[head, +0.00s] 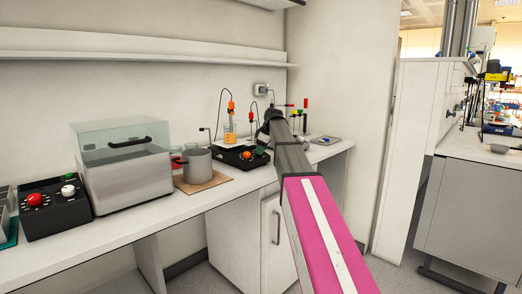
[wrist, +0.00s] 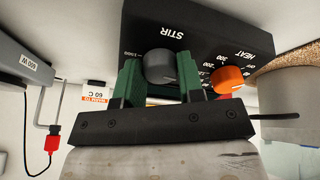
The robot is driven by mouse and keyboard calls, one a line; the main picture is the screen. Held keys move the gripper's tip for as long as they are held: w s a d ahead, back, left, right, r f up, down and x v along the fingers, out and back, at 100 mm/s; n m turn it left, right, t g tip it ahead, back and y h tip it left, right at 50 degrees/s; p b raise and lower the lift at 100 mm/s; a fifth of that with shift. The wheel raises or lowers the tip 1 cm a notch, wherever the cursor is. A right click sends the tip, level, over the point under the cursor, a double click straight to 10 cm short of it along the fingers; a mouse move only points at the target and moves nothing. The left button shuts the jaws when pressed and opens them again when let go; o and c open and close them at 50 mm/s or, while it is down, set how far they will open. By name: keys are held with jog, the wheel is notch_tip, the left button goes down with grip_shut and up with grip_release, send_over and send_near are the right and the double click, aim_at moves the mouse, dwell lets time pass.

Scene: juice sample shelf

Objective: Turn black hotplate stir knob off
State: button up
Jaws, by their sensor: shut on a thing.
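The black hotplate (head: 236,157) stands on the white bench, right of the metal pot, and its front panel (wrist: 228,40) fills the upper part of the wrist view. The panel carries a grey knob (wrist: 158,70) under the STIR label and an orange knob (wrist: 228,80) under the HEAT label. My gripper (wrist: 158,62) is shut on the grey STIR knob, with one green finger at each side of it. The exact pointer position of the STIR knob cannot be told. In the head view my arm hides the STIR knob.
A metal pot (head: 197,166) on a cork mat (head: 203,186) stands just left of the hotplate. Further left is a clear-lidded bath (head: 127,185) and a black box with a red knob (head: 52,214).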

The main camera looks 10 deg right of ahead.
jog(key=shift+n, duration=0.6)
jog(key=o, duration=0.9)
jog(key=v, duration=1)
jog(key=shift+d+r, duration=0.2)
jog(key=shift+r, duration=0.2)
